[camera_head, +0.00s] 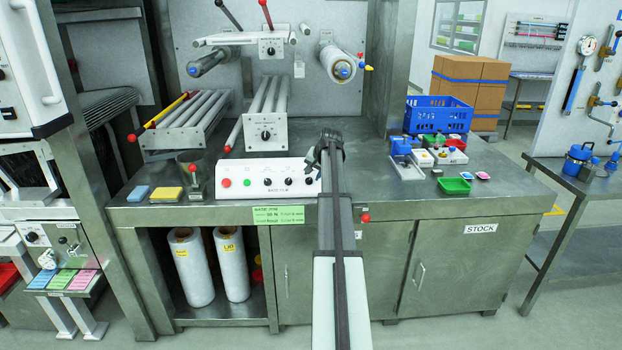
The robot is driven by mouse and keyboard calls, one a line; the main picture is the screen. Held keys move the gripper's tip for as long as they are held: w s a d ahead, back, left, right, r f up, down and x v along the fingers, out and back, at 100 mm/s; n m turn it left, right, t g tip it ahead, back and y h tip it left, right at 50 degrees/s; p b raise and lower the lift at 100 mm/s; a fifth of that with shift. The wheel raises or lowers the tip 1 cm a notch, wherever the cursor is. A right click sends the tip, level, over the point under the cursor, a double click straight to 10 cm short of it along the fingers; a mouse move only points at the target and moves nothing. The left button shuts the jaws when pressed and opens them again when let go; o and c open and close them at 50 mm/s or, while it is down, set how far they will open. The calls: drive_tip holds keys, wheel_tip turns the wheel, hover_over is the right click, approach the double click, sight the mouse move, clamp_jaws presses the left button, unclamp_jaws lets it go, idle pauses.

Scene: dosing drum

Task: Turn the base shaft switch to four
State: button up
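A white control panel (255,192) stands on the steel bench, with a red button, a green button and several black knobs. Its front lettering is too small to read surely. One black knob (267,182) is near its middle and another (308,181) near its right end. A further black dial (265,134) sits on the roller unit behind, and one more (271,50) is on the upper bar. I cannot tell which is the base shaft switch, or their settings. My gripper (322,154) is above the panel's right end, apparently clear of the knobs; its fingers are too dark and small to read.
Rollers (263,105) stand behind the panel. A blue crate (438,116), small blue and white devices (405,160) and a green tray (454,186) are on the right of the bench. Blue (138,193) and yellow (166,194) pads lie at the left.

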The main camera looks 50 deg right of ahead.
sight(310, 178)
drive_tip(key=shift+x, duration=1.8)
clamp_jaws()
